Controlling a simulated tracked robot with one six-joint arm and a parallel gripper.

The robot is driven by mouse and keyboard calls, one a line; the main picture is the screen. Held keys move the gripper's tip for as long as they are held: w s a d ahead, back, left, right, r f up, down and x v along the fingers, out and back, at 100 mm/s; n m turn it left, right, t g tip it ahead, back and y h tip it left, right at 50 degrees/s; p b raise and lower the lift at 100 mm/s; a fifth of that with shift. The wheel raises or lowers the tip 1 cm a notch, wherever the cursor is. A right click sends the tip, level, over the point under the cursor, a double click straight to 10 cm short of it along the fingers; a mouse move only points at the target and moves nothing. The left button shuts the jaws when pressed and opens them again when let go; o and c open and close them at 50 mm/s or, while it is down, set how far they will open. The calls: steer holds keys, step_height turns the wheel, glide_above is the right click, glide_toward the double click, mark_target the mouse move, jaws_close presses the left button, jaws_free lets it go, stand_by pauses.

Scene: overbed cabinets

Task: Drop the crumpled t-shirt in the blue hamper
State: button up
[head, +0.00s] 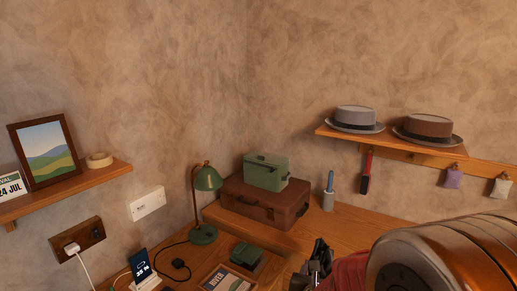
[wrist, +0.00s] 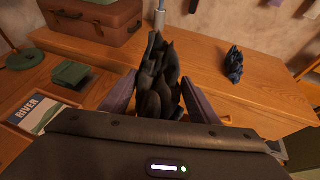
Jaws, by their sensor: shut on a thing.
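My gripper (wrist: 160,88) is shut on a black crumpled cloth (wrist: 158,72), which looks like the crumpled t-shirt. The cloth bunches up between the two fingers and stands out past their tips, above the wooden top. In the head view a small dark part of the bundle (head: 319,255) shows at the lower edge, beside my arm, which hides the rest. The blue hamper is in neither view.
A second, dark blue crumpled thing (wrist: 235,65) lies on the wooden top (wrist: 200,65). A brown suitcase (head: 265,204) with a green box (head: 266,171) on it stands at the back corner, near a green lamp (head: 207,179). Hats (head: 356,118) sit on a right-hand shelf.

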steer(key=shift+a+r, duration=0.1)
steer(key=shift+a, duration=0.9)
